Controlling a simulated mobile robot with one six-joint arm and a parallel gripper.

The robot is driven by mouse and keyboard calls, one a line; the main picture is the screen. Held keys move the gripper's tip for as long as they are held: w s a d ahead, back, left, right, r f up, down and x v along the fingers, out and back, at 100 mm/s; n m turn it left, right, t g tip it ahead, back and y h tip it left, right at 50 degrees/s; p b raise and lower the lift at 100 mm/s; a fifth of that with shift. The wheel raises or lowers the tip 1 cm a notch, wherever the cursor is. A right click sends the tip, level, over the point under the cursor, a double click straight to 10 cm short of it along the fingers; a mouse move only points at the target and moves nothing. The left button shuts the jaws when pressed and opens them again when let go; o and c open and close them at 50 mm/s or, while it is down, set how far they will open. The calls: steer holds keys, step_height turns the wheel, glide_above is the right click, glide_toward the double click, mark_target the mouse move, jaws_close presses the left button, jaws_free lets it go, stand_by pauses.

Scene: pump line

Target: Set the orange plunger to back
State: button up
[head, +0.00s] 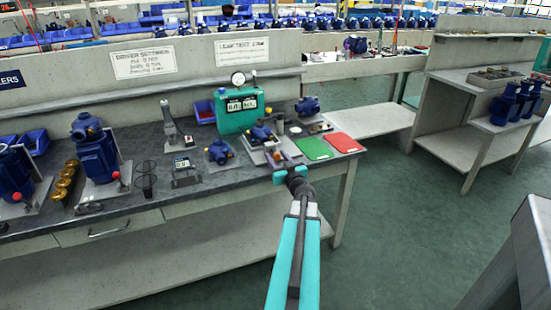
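My gripper (290,172) is at the front edge of the workbench, in front of a small fixture that carries a blue pump (262,133). Its two teal finger parts show a little apart. The view is too small to tell whether anything is between them. A small orange-brown part (276,154) shows on the fixture just beyond the gripper. It may be the orange plunger, but I cannot make out its shape or its position clearly. My gripper and wrist partly hide the front of the fixture.
A green mat (314,149) and a red mat (344,143) lie right of the fixture. A teal tester (238,110) with a gauge stands behind it. A small blue pump (219,152) and a dark display unit (185,171) stand to its left. Open floor (410,220) lies to the right.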

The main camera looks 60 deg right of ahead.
steer(key=shift+d, duration=0.1)
steer(key=p+v, duration=0.2)
steer(key=v, duration=0.6)
steer(key=shift+s+r, duration=0.15)
steer(key=shift+s, duration=0.1)
steer(key=p+v, duration=0.1)
steer(key=p, duration=0.2)
steer(key=shift+s+a+p, duration=0.1)
steer(key=shift+a+p, duration=0.2)
steer(key=shift+p, duration=0.1)
steer(key=shift+p+v, duration=1.9)
steer(key=shift+p, duration=0.95)
